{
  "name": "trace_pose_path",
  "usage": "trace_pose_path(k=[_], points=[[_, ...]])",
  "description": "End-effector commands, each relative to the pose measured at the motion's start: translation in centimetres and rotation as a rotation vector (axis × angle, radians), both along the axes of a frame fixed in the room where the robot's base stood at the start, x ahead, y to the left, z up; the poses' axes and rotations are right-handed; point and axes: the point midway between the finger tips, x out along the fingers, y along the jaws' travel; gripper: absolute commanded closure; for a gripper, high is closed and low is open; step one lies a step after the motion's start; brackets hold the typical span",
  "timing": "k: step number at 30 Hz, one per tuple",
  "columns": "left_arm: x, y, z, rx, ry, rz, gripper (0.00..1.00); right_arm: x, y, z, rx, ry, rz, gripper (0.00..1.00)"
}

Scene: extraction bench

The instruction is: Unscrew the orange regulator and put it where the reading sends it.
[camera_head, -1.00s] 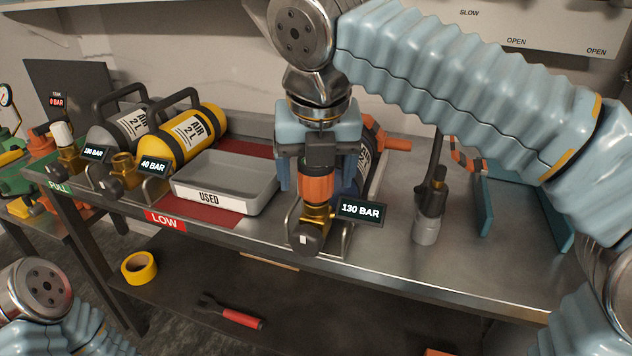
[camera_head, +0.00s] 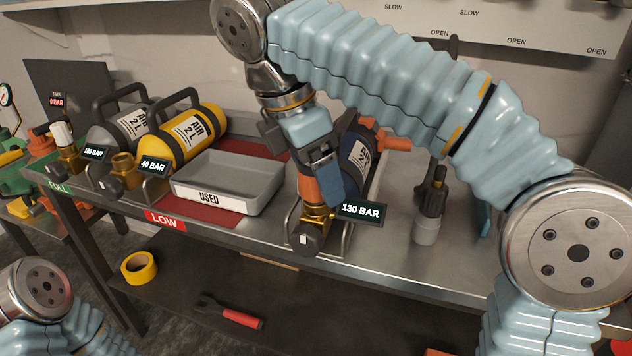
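The orange regulator (camera_head: 308,184) sits on the brass valve (camera_head: 316,214) of the blue cylinder (camera_head: 357,160) at the bench's front edge. A display (camera_head: 361,211) beside it reads 130 BAR. My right gripper (camera_head: 312,178) reaches down over the regulator. One blue-grey finger crosses in front of its right side. The other finger is mostly hidden, so I cannot tell whether the grip is closed. The regulator looks upright and still at the valve. My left gripper is out of view; only part of my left arm shows at the lower left.
A grey USED tray (camera_head: 210,201) stands left of the cylinder on the red LOW zone (camera_head: 166,220). Yellow (camera_head: 184,140) and grey (camera_head: 126,128) cylinders stand farther left, near the green FULL label (camera_head: 58,188). A dark tool in a grey cup (camera_head: 426,231) stands right.

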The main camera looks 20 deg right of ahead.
Motion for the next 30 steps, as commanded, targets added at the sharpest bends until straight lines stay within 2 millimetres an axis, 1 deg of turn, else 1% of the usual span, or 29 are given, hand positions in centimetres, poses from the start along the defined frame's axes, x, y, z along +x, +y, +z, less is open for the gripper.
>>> trace_pose_path(k=[1,2,13,16,17,19,30], points=[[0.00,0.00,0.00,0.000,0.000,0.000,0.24,0.00,0.00,0.00,0.000,0.000,0.001,0.21],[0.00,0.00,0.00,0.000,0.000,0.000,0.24,0.00,0.00,0.00,0.000,0.000,0.001,0.24],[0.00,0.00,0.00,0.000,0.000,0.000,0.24,0.00,0.00,-0.01,0.000,0.000,0.003,0.81],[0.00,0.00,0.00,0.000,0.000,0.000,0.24,-0.01,-0.02,0.01,0.001,-0.001,0.024,0.82],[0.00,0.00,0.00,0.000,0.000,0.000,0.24,-0.02,-0.03,0.02,0.001,-0.001,0.051,0.82],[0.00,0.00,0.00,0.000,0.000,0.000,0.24,-0.03,-0.08,0.02,0.000,-0.002,0.157,0.82],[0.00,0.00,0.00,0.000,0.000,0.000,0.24,-0.04,-0.17,0.06,0.001,-0.003,0.923,0.83]])
